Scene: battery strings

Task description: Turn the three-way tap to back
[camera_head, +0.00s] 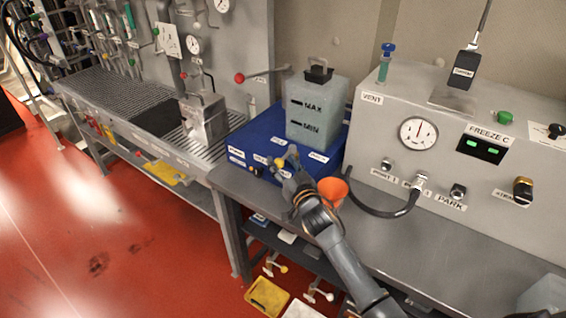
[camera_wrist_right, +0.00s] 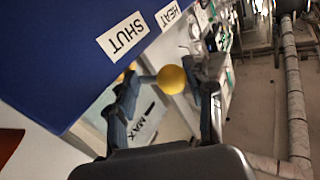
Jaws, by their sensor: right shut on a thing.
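The tap is on the front of the blue box (camera_head: 257,134), and its yellow ball knob (camera_wrist_right: 172,79) shows in the right wrist view. My right gripper (camera_head: 287,164) is at the tap and hides most of it in the head view. In the wrist view my right gripper (camera_wrist_right: 166,88) has its two fingers on either side of the knob and is shut on the tap handle. Labels reading SHUT (camera_wrist_right: 122,38) and HEAT (camera_wrist_right: 168,14) are on the blue surface beside it. The tap's exact pointing direction cannot be told. My left gripper is not in view.
A translucent tank (camera_head: 317,112) marked MAX and MIN stands on the blue box. An orange funnel (camera_head: 333,191) is close beside my right wrist. A black hose (camera_head: 385,213) runs to the grey panel (camera_head: 450,150) at right. The bench front (camera_head: 440,255) is largely clear.

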